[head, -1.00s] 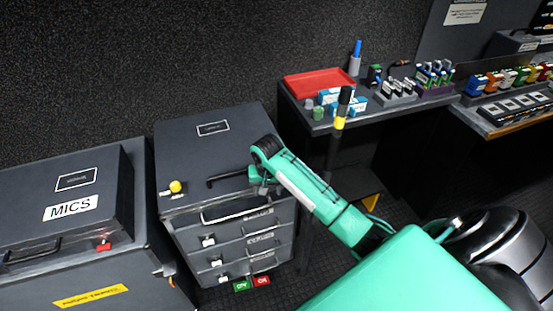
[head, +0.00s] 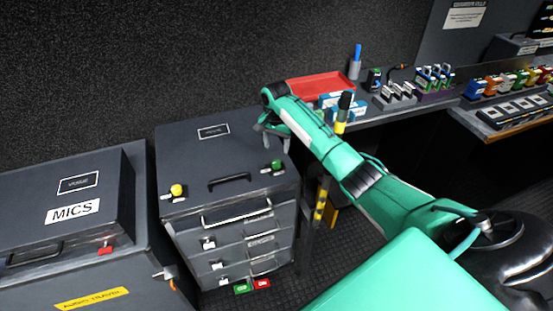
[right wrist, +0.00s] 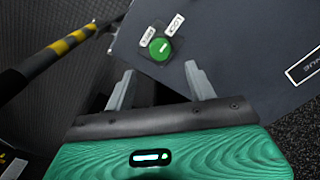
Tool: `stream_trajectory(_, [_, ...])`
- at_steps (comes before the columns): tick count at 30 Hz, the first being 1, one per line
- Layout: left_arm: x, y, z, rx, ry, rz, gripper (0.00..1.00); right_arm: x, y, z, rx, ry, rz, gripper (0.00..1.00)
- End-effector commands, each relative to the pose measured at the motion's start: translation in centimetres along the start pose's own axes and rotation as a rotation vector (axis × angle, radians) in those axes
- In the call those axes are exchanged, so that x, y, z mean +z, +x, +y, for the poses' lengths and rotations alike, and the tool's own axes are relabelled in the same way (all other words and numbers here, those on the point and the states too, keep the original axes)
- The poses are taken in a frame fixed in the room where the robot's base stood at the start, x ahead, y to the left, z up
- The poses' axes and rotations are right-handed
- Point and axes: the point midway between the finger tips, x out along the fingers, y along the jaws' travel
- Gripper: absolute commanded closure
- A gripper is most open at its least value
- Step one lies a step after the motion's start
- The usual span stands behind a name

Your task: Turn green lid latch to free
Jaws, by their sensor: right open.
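The green lid latch (head: 277,165) is a round green knob at the right front of the dark case lid (head: 215,155). In the right wrist view the knob (right wrist: 160,48) sits between two small white labels, one appearing to read LOCK (right wrist: 174,25). It bears a short pale mark, but I cannot tell which label that mark points to. My right gripper (head: 272,140) is open and empty, above the lid and just behind the latch in the head view. In the right wrist view the latch lies just beyond the gap between the open fingertips (right wrist: 159,72), apart from both. My left gripper is out of view.
A yellow latch (head: 177,190) is at the lid's left front, with a black handle (head: 229,181) between the latches. A MICS case (head: 75,200) stands to the left. A black-and-yellow pole (head: 320,200) and a desk with a red tray (head: 325,83) are to the right.

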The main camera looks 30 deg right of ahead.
Motion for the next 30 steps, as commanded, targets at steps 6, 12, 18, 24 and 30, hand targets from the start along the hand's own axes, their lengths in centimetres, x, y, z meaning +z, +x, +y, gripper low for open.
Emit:
stream_trajectory(6, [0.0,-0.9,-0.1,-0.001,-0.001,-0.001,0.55,0.0,4.5,0.1,0.003,0.000,-0.001,0.44])
stream_trajectory(12, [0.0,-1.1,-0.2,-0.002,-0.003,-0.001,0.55,0.0,7.1,0.0,0.000,-0.001,-0.001,0.44])
stream_trajectory(18, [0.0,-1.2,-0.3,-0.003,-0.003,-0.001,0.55,0.0,8.0,0.0,0.000,-0.002,0.001,0.44])
stream_trajectory(24, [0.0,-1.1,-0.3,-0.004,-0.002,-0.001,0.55,0.0,8.1,0.0,-0.001,-0.002,0.001,0.44])
stream_trajectory(30, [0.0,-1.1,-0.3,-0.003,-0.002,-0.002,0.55,0.0,8.1,0.0,-0.001,-0.001,0.001,0.79])
